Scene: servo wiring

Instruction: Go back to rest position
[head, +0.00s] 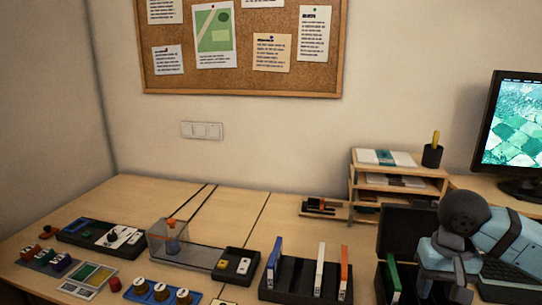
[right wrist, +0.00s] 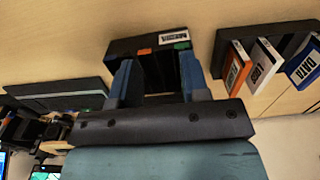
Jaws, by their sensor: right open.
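My right gripper (head: 442,287) is at the lower right of the head view, over the right part of the desk. Its grey and light-blue arm comes in from the right. In the right wrist view its two blue fingers (right wrist: 157,80) stand apart with nothing held between them. A black box (right wrist: 148,50) with orange and green marks lies beyond the fingertips. In the head view a green upright piece (head: 393,280) stands in a black container just left of the gripper. The gripper hides part of that container. My left gripper is not in view.
A black holder (head: 292,292) with blue, white and orange upright pieces stands left of the gripper. A paper shelf (head: 352,190) and a monitor (head: 515,125) stand behind. A clear bin (head: 165,238) and small panels fill the left desk. The back middle desk is mostly clear.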

